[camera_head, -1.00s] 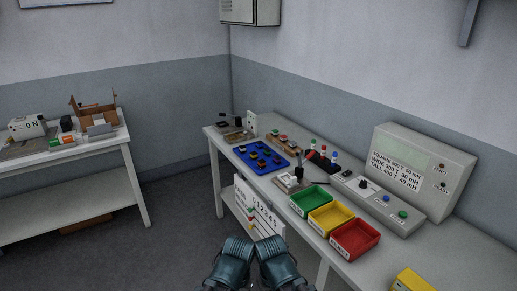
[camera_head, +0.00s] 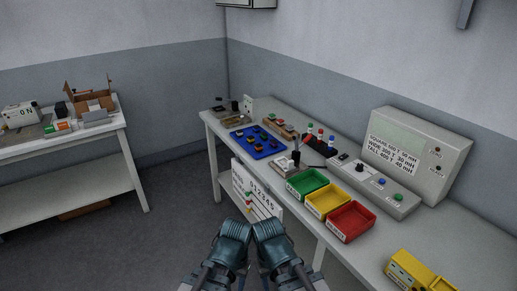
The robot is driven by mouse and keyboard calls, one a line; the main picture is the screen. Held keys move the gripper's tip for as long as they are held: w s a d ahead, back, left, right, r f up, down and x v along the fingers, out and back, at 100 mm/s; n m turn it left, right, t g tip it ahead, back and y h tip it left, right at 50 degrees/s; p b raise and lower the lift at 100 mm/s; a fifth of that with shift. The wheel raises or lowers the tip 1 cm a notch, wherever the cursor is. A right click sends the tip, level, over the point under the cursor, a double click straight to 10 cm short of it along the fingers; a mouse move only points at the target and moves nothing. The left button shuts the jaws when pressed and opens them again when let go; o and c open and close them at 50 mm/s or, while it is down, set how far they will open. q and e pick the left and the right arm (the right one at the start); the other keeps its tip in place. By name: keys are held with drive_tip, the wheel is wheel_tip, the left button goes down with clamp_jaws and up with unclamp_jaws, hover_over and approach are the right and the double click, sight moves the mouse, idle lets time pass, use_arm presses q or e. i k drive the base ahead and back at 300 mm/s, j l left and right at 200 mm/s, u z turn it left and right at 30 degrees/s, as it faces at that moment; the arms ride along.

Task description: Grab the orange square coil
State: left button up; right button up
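A blue tray (camera_head: 243,149) lies on the workbench, left of the coloured bins.
Green (camera_head: 306,183), yellow (camera_head: 328,201) and red (camera_head: 351,221) bins line the bench's front edge. A grey meter box (camera_head: 417,155) stands behind. A yellow device (camera_head: 415,272) sits at the right. A second table (camera_head: 85,137) stands at the left, with open floor between.

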sight(257, 146)
drive_tip(key=i+j+z, duration=0.2)
drive_tip(key=i+j, duration=0.15)
drive_tip(key=i+j+z, duration=0.2)
drive_tip(key=i+j, duration=0.25)
drive_tip(key=i+j+z, duration=0.2)
drive_tip(key=i+j, duration=0.25)
drive_tip(key=i+j+z, duration=0.2)
drive_tip(key=j, duration=0.4)
drive_tip(key=i, duration=0.1)
